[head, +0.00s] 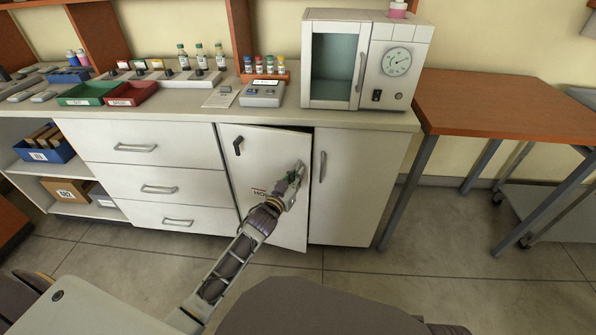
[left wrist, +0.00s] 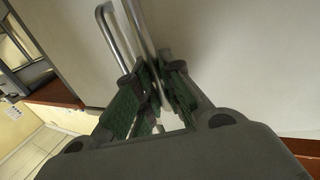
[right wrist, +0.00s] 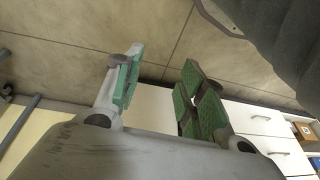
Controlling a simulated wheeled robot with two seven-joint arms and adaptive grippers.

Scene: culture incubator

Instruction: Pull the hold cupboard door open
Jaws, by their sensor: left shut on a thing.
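The hold cupboard door (head: 254,171) is a white panel in the counter front, its label partly hidden by my left gripper. It stands slightly ajar, with a dark gap along its top and right edge. My left gripper (head: 296,176) is at the door's right side. In the left wrist view my left gripper (left wrist: 152,92) is shut on an upright metal bar (left wrist: 141,42), which looks like the door's handle. Its grip point is partly hidden by the finger pads. My right gripper (right wrist: 157,88) is open and empty, over the floor, in the right wrist view.
A neighbouring white door (head: 352,190) with a vertical handle (head: 322,166) is right of the hold door. Drawers (head: 150,188) are left of it. An incubator (head: 352,62) stands on the counter. An orange-topped table (head: 510,103) is at the right. The floor (head: 400,270) in front shows clear.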

